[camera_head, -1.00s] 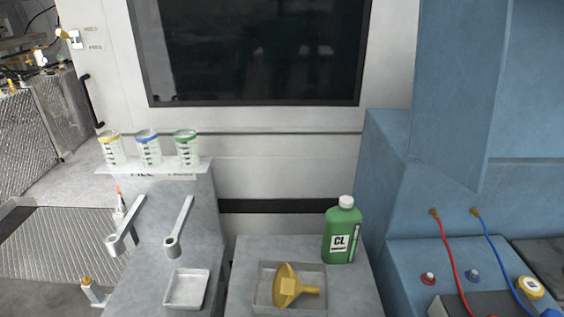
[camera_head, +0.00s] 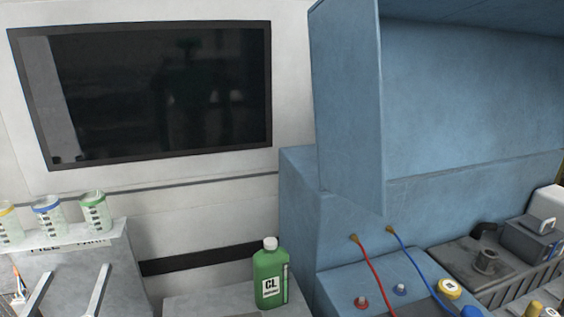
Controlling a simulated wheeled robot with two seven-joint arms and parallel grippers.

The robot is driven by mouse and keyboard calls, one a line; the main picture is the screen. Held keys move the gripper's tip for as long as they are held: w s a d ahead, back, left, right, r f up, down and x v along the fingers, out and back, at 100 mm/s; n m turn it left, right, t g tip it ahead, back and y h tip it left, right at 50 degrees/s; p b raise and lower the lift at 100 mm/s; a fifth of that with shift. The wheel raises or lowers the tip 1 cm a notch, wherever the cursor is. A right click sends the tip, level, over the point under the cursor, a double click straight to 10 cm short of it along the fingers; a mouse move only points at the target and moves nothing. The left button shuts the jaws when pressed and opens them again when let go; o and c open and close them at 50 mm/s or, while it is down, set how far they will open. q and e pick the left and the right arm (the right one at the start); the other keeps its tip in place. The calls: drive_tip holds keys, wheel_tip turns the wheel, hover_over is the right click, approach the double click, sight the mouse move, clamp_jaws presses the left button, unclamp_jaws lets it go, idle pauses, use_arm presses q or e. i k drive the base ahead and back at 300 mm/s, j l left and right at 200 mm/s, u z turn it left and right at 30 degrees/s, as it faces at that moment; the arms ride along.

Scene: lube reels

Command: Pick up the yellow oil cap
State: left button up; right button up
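A yellow cap (camera_head: 449,288) with a pale top sits at the lower right, on the blue machine's ledge. It looks like the yellow oil cap. Another pale and yellow round piece (camera_head: 535,309) is cut off by the bottom edge, and I cannot tell what it is. Neither of my grippers is in view.
A red hose (camera_head: 372,268) and a blue hose (camera_head: 412,258) hang left of the cap. A blue cap (camera_head: 471,312) is beside it. A dark engine block with an open neck (camera_head: 487,262) is at right. A green bottle (camera_head: 270,275) stands on a grey stand.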

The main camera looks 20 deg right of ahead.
sight(449, 287)
drive_tip(key=k+l+z, duration=0.15)
drive_tip(key=l+z, duration=0.15)
drive_tip(key=z, duration=0.2)
drive_tip(key=k+l+z, duration=0.1)
drive_tip(key=l+z, duration=0.2)
drive_tip(key=z, duration=0.2)
drive_tip(key=l+z, duration=0.35)
drive_tip(key=z, duration=0.15)
drive_tip(key=i+l+u, duration=0.15)
drive_tip(key=l, duration=0.15)
drive_tip(key=i+l+u, duration=0.1)
drive_tip(key=l, duration=0.2)
drive_tip(key=l+u, duration=0.15)
drive_tip(key=l, duration=0.2)
drive_tip(key=i, duration=0.05)
